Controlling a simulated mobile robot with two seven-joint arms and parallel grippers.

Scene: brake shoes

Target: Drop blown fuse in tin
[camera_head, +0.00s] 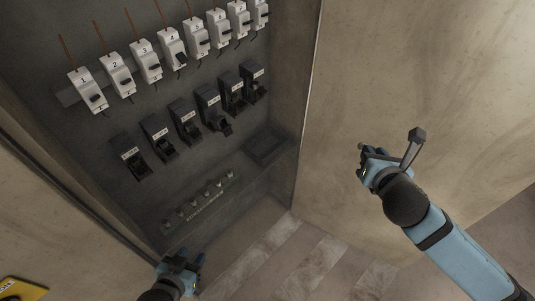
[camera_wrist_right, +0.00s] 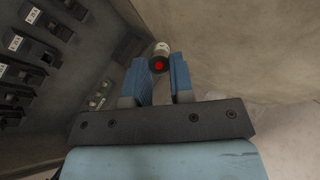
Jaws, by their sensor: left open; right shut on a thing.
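My right gripper (camera_head: 366,153) is shut on a small fuse (camera_wrist_right: 159,58), a pale cylinder with a red mark on its near end. In the right wrist view the fuse sits between the blue fingertips (camera_wrist_right: 160,75). A dark, shallow square tray (camera_head: 265,146), apparently the tin, is at the lower right of the panel. In the head view my right gripper is to the right of it, apart from it, in front of the beige wall. My left gripper (camera_head: 186,262) is open and empty at the bottom, below the row of small fuses.
The grey cabinet panel (camera_head: 90,140) carries several numbered white breakers (camera_head: 145,62) and a row of black fuse holders (camera_head: 185,122); one hangs open. Several small fuses stand in a rack (camera_head: 200,203). The cabinet's right edge (camera_head: 306,95) lies between my right gripper and the tray.

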